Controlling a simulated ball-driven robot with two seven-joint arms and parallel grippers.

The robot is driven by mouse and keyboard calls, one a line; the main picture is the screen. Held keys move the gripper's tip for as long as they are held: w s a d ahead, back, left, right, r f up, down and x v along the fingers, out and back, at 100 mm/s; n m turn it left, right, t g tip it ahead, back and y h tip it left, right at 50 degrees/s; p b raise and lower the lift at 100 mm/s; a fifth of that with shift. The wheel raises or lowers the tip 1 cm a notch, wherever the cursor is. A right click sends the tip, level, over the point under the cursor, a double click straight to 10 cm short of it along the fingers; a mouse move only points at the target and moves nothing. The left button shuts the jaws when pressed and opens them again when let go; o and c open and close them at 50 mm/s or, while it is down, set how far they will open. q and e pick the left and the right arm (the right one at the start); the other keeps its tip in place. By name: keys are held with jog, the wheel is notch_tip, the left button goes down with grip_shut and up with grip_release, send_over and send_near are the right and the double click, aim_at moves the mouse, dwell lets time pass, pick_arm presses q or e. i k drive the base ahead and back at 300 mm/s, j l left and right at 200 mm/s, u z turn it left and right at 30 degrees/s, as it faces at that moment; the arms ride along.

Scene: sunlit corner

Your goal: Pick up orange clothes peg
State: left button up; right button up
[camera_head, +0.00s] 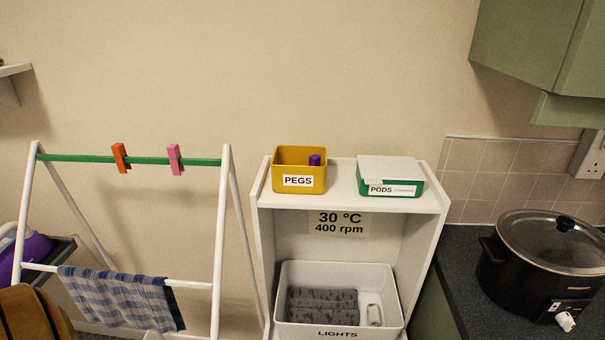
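The orange clothes peg (121,158) is clipped upright on the green top rail (75,158) of a white drying rack at the left. A pink peg (175,159) is clipped on the same rail, a short way to its right. A yellow box labelled PEGS (299,181) stands on top of the white shelf unit, with a purple item (315,160) showing inside it. Neither of my grippers is in view.
A checked cloth (120,297) hangs on the rack's lower rail. The white shelf unit (263,215) holds a PODS box (391,190) and a LIGHTS bin (339,331). A slow cooker (515,285) stands on the counter at right, below a green cabinet (530,45).

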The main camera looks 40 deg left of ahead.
aim_at(118, 150)
jog(key=u, duration=2.1)
jog(key=j, duration=0.25)
jog(key=i+z, duration=0.05)
